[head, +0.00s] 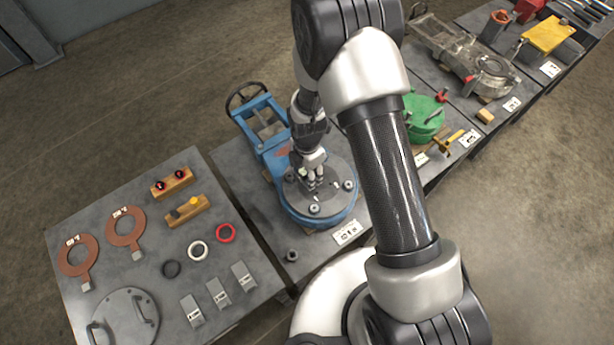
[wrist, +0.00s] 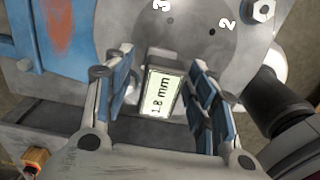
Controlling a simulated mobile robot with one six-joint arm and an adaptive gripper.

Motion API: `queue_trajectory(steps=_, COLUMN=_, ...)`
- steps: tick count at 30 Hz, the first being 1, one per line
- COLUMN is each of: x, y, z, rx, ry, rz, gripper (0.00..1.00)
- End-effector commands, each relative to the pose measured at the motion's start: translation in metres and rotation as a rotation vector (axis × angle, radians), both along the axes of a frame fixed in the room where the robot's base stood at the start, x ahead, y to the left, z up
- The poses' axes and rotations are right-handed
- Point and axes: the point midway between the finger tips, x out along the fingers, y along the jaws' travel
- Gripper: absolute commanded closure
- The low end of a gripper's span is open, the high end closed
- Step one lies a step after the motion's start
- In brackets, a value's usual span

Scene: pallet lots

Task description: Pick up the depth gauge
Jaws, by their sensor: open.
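The depth gauge (wrist: 162,91) shows in the wrist view as a small grey box with a lit display reading "1.8 mm". It is at the grey round plate of the blue valve (head: 318,215). My gripper (wrist: 160,82) is open, with one blue-padded finger on each side of the gauge and visible gaps between. In the head view my gripper (head: 314,186) is low over the round plate; the gauge is mostly hidden there by the fingers. I cannot tell how far the fingers reach down beside it.
Bolts and the numbers 2 and 3 are on the plate around the gripper. A left table (head: 105,255) holds ring gaskets, wooden blocks and grey tags. A green valve part (head: 424,118) and a yellow-handled tool (head: 449,138) lie right, behind my arm.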

Motion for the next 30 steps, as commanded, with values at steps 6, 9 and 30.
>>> queue_trajectory(steps=6, x=0.0007, y=0.0002, z=0.0001, rx=0.000, ry=-0.002, rz=0.000, gripper=0.49)
queue_trajectory(steps=9, x=0.0006, y=0.0002, z=0.0001, rx=0.000, ry=-0.001, rz=0.000, gripper=0.56)
queue_trajectory(steps=30, x=0.0005, y=0.0002, z=0.0002, rx=0.001, ry=-0.001, rz=0.000, gripper=1.00)
